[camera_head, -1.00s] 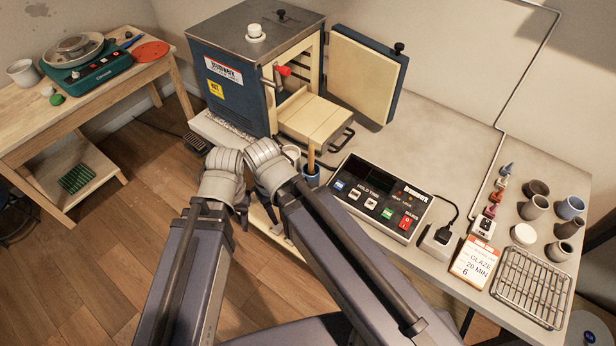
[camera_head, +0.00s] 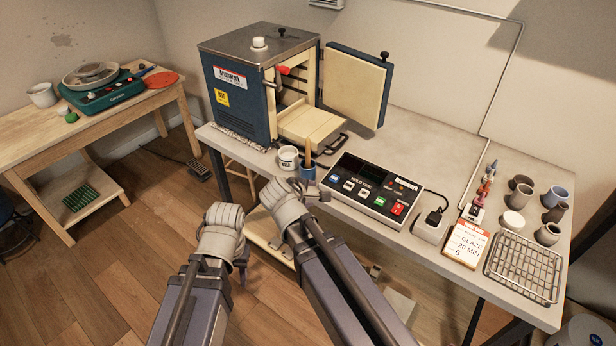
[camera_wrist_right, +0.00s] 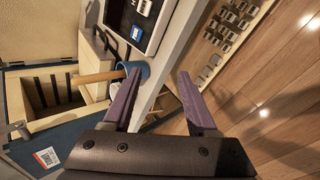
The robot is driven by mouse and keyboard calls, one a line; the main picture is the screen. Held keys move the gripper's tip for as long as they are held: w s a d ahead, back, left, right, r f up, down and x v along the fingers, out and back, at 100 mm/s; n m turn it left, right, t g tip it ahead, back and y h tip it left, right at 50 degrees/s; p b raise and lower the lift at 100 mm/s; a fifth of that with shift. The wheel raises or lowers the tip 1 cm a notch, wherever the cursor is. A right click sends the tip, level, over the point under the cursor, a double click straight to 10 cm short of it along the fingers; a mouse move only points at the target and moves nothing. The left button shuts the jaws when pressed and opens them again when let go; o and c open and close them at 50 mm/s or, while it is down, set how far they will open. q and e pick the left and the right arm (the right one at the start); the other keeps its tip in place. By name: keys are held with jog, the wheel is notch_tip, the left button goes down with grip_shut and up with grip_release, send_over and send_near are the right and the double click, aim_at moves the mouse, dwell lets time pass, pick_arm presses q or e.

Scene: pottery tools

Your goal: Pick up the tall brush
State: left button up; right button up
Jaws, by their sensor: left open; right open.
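The tall brush (camera_head: 307,154) appears as a wooden handle standing upright in a small blue cup (camera_head: 308,172) at the table's front edge, before the kiln. Its bristle end is not seen. In the right wrist view the handle (camera_wrist_right: 97,77) leads out of the blue cup (camera_wrist_right: 146,72). My right gripper (camera_wrist_right: 159,78) is open, with the cup's edge near its left fingertip; nothing is held. Whether finger and cup touch, I cannot tell. My left gripper (camera_head: 241,268) points down, away from the table, partly hidden by its wrist; it is open.
A white mug (camera_head: 288,158) stands just left of the blue cup. The control box (camera_head: 370,188) lies to the right. The kiln (camera_head: 248,90) has its door (camera_head: 354,86) open. A wire rack (camera_head: 524,268) and several small pots fill the table's right end.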

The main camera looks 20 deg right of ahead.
aim_at(309, 144)
jog(key=w+d+r+n+t+b, duration=0.1)
jog(key=w+n+t+b, duration=0.2)
jog(key=n, duration=0.4)
jog(key=w+d+r+n+t+b, duration=0.1)
jog(key=w+n+t+b, duration=0.2)
jog(key=w+n, duration=0.3)
jog(key=w+d+r+n+t+b, duration=0.1)
jog(key=w+n+t+b, duration=0.2)
jog(key=n, duration=0.4)
jog(key=shift+w+d+r+n+t, duration=0.1)
jog(key=shift+w+r+n+t, duration=0.1)
jog(key=shift+w+t, duration=0.15)
jog(key=shift+w+d+r+n+t, duration=0.15)
jog(key=shift+w+n+t, duration=0.1)
jog(key=shift+w, duration=0.15)
pick_arm(q)
notch_tip(309, 144, down, 12)
pick_arm(e)
jog(key=x, duration=0.7)
jog(key=shift+w+a, duration=0.15)
jog(key=shift+w, duration=0.35)
pick_arm(q)
jog(key=shift+r, duration=0.1)
pick_arm(e)
jog(key=shift+f, duration=0.1)
grip_shut()
